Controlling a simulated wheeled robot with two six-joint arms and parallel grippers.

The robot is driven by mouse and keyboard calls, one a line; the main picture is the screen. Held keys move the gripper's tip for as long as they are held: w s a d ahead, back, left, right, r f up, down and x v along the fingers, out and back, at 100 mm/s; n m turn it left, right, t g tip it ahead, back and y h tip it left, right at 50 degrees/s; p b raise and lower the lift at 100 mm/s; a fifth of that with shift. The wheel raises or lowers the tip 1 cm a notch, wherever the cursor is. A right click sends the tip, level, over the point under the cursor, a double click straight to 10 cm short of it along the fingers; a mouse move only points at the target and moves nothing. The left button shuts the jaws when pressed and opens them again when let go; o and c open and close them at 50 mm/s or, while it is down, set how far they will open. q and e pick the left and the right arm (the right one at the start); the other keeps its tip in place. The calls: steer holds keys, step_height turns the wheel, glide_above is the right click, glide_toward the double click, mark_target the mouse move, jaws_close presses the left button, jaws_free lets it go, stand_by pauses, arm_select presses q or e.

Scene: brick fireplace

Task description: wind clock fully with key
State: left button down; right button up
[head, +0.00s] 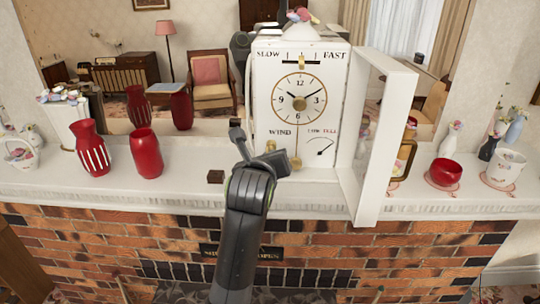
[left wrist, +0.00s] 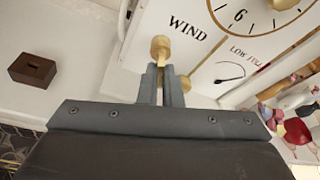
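The white clock (head: 300,110) stands on the mantel with its door (head: 385,140) swung open to the right. A brass key (head: 270,146) is below the word WIND; in the left wrist view the key (left wrist: 160,48) has a rounded end. My left gripper (left wrist: 161,84) is in front of the clock's lower face, with its fingers close together around the key's stem. Whether the key sits in the winding hole is hidden. A gauge (head: 322,149) marked LOW and FULL has its needle slanting up to the right. My right gripper is not in view.
A small brown slotted block (head: 216,177) stands left of the clock. Red vases (head: 146,153) are further left. A brass pendulum bob (left wrist: 185,83) hangs close beside my fingers.

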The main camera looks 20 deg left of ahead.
arm_select(q)
steer(key=shift+r+m, duration=0.15)
steer(key=shift+m, duration=0.55)
steer(key=c, duration=1.9)
jaws_free()
steer(key=shift+w, duration=0.15)
steer(key=o, duration=0.4)
steer(key=shift+w+f, duration=0.3)
steer(key=shift+w, duration=0.1)
steer(key=shift+c, duration=0.2)
steer(key=o, duration=0.5)
steer(key=shift+s+r, duration=0.15)
steer(key=shift+s, duration=0.15)
steer(key=shift+w, duration=0.15)
